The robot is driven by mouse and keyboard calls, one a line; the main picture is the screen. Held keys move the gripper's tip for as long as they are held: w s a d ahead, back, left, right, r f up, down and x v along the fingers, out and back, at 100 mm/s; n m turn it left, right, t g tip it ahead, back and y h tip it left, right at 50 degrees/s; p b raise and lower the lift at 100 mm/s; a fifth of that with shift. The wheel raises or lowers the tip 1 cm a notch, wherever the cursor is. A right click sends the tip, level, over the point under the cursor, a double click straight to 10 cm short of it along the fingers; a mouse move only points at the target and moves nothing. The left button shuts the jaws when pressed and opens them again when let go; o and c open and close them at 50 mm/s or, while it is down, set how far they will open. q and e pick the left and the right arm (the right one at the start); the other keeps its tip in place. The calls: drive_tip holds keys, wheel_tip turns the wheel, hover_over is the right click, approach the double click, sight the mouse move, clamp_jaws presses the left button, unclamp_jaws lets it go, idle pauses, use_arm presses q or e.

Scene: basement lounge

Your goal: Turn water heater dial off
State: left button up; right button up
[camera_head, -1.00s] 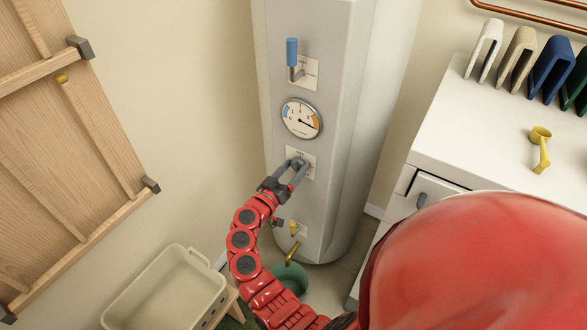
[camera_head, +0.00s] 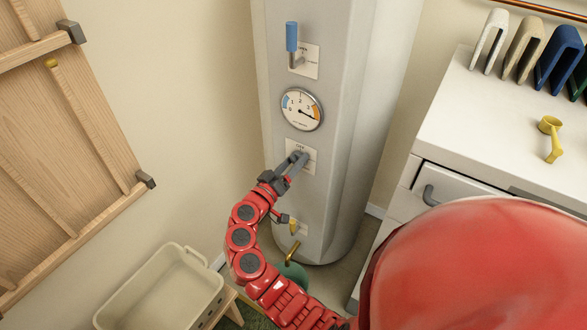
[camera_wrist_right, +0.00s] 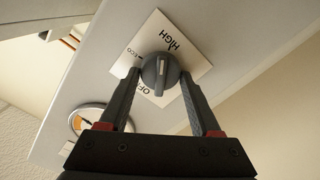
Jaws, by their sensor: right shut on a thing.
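The water heater (camera_head: 335,130) is a tall pale cylinder with a flat front panel. Its dial is a round grey knob (camera_wrist_right: 160,72) with a pale line on its ridge, on a white plate marked HIGH, Eco and OFF. My left gripper is not in view.
Above the dial are a round gauge (camera_head: 302,110) and a blue-handled lever (camera_head: 292,38). A yellow-handled valve (camera_head: 295,227) and brass spout (camera_head: 292,251) are below. A white cabinet (camera_head: 480,140) stands right; a beige tub (camera_head: 150,300) sits lower left.

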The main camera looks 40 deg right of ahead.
drive_tip(key=n+p, duration=0.1)
drive_tip(key=n, duration=0.2)
drive_tip(key=shift+a, duration=0.1)
drive_tip(key=n+p, duration=0.2)
drive_tip(key=n, duration=0.2)
drive_tip(key=shift+w+p, duration=0.1)
drive_tip(key=shift+p, duration=0.2)
drive_tip(key=n+p, duration=0.3)
drive_tip(key=n, duration=0.2)
drive_tip(key=n+p, duration=0.2)
drive_tip(key=shift+f+n, duration=0.1)
drive_tip(key=shift+n, duration=0.3)
drive_tip(key=shift+s+f+n+p, duration=0.2)
drive_tip(key=shift+n+p, duration=2.1)
drive_tip(key=shift+n, duration=1.1)
drive_tip(key=shift+s+f+n+p, duration=0.15)
drive_tip(key=shift+n+p, duration=2.1)
drive_tip(key=shift+n, duration=1.15)
drive_tip(key=shift+w, duration=0.1)
